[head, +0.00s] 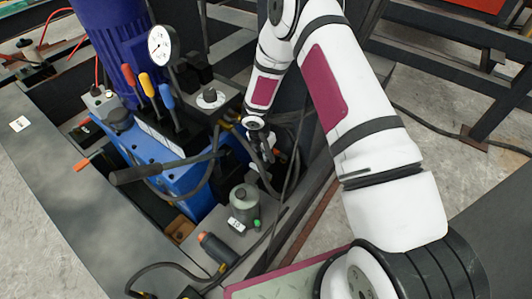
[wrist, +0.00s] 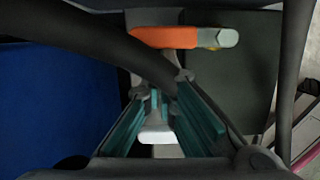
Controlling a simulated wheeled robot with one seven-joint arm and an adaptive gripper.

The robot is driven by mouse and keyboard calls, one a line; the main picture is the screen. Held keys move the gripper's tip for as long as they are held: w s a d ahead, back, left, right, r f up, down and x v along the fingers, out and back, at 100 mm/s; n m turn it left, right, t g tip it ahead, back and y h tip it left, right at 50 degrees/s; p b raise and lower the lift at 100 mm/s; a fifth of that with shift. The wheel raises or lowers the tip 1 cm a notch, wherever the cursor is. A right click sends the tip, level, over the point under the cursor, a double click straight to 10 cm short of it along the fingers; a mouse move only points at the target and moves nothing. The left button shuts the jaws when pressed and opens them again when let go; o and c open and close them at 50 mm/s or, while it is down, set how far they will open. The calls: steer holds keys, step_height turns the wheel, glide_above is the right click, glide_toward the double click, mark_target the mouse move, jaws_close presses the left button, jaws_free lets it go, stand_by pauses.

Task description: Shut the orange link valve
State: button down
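An orange valve handle (wrist: 165,38) with a grey-green end lies crosswise near the top of the wrist view, just beyond my fingertips. I take it to be the link valve's lever. My gripper (wrist: 161,88) has its two teal-padded fingers apart, with no handle between them. A dark hose crosses the wrist view close to the fingertips; I cannot tell whether it touches them. In the head view my gripper (head: 264,145) is down beside the blue power unit (head: 170,165), among dark hoses. The valve handle is hard to make out there.
Orange, yellow and blue levers (head: 147,86) and a pressure gauge (head: 160,45) stand on the blue unit. A steel beam (head: 45,190) runs along the left. Loose hoses hang around my gripper.

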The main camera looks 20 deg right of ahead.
steer(key=shift+d, duration=0.3)
steer(key=shift+s+a+b, duration=0.1)
steer(key=shift+s+b, duration=0.35)
steer(key=shift+s+a+r, duration=0.1)
steer(key=shift+s+a, duration=0.05)
steer(key=shift+s, duration=0.1)
